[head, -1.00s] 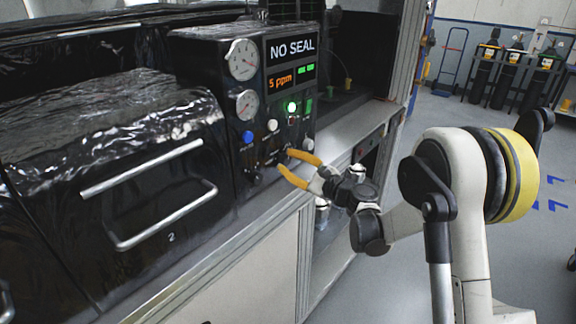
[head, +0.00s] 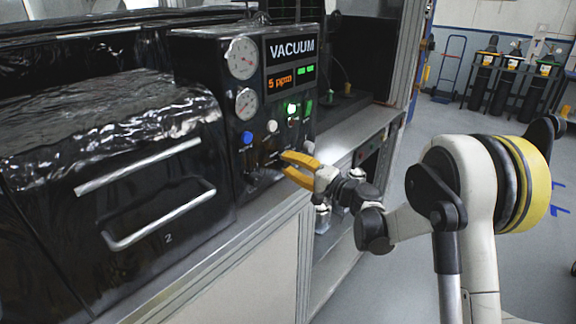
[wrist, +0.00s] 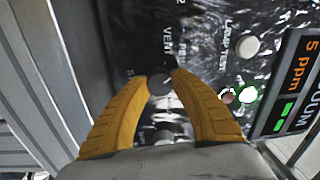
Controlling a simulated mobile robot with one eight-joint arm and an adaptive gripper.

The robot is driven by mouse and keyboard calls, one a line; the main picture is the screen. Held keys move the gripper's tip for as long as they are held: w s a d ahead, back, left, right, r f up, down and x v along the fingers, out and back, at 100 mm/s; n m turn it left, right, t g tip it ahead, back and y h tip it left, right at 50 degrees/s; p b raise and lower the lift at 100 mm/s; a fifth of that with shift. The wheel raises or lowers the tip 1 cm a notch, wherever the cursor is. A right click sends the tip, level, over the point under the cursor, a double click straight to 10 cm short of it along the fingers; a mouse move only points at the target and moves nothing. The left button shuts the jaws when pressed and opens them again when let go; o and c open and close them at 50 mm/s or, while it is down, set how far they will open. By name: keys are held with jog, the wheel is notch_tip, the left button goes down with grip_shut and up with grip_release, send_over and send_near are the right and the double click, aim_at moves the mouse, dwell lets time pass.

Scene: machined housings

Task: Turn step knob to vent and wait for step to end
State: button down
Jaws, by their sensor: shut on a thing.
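The black panel (head: 212,75) carries a display (head: 291,48) reading VACUUM. My gripper (head: 285,163) is at the panel's lower right, its yellow fingers closed in on a knob. In the wrist view the fingertips hold a dark round step knob (wrist: 159,84) from both sides. Lettering reading VENT shows beside the knob there, and other words are only partly legible. The knob's pointer cannot be made out. In the head view the fingers hide the knob.
Two gauges (head: 241,58), a blue button (head: 247,138) and a lit green lamp (head: 292,109) are on the panel. A readout shows 5 ppm (head: 280,82). A black chamber with a handle (head: 165,212) stands at left.

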jog(key=n, duration=0.6)
jog(key=shift+n+g, duration=0.4)
dwell(0.3)
jog(key=c, duration=1)
grip_release()
jog(key=shift+w, duration=0.1)
jog(key=v, duration=1.2)
